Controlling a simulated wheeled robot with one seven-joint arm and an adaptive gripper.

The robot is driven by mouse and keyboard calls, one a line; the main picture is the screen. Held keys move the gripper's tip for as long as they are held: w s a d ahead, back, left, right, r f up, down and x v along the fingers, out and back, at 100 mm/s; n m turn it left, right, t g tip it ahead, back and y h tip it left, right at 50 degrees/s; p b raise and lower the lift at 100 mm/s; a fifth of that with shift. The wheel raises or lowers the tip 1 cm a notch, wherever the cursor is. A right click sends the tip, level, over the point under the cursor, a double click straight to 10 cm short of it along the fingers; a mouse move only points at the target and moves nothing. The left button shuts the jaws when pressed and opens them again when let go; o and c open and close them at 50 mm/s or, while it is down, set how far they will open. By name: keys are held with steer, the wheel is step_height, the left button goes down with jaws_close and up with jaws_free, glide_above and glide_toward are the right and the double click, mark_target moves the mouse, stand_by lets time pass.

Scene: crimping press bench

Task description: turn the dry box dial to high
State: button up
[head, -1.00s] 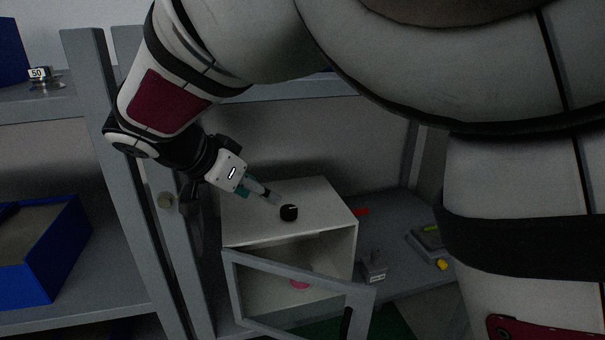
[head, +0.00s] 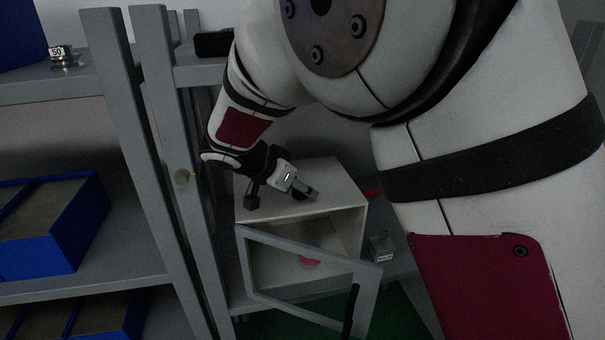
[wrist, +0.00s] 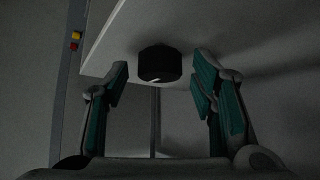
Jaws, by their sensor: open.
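The dry box (head: 338,182) is a pale box on the shelf with its framed front door (head: 312,300) swung open. Its dial (wrist: 160,64) is a black round knob with a small light mark, seen in the wrist view between and beyond my fingertips. In the head view the dial is on the box top, mostly hidden behind my gripper (head: 308,193). My gripper is open; in the wrist view its teal-padded fingers (wrist: 161,82) stand on either side of the dial, apart from it. I cannot read the dial's setting.
A pink round item (head: 309,262) lies inside the dry box. A small grey block (head: 381,249) stands right of it, and a red item (head: 370,192) lies behind. A grey rack post (head: 178,170) is close on the left, with blue bins (head: 62,228) beyond.

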steer(key=c, duration=1.1)
steer(key=shift+c, duration=0.2)
steer(key=shift+n+b, duration=0.3)
